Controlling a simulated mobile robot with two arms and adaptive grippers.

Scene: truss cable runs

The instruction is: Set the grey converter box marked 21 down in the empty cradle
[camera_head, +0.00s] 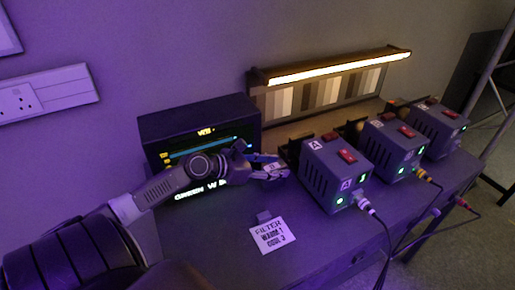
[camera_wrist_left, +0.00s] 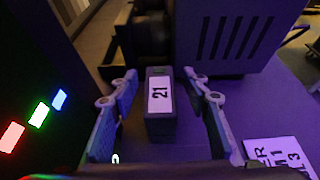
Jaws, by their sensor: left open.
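The grey converter box marked 21 (camera_wrist_left: 161,122) stands between the two fingers of my left gripper (camera_wrist_left: 161,100) in the left wrist view, with a visible gap on each side. My left gripper (camera_head: 276,167) is open around it. In the head view it is at the desk, left of the nearest grey unit, and a small pale label shows between the fingers. I cannot make out a separate empty cradle; the box's underside is hidden. My right gripper is not in view.
Several grey units with red switches stand in a row, the nearest marked A (camera_head: 336,178). Cables hang from their fronts. A dark display (camera_head: 200,128) stands behind my left arm. A filter card (camera_head: 272,236) lies in front. A lit lamp bar (camera_head: 335,67) is at the back.

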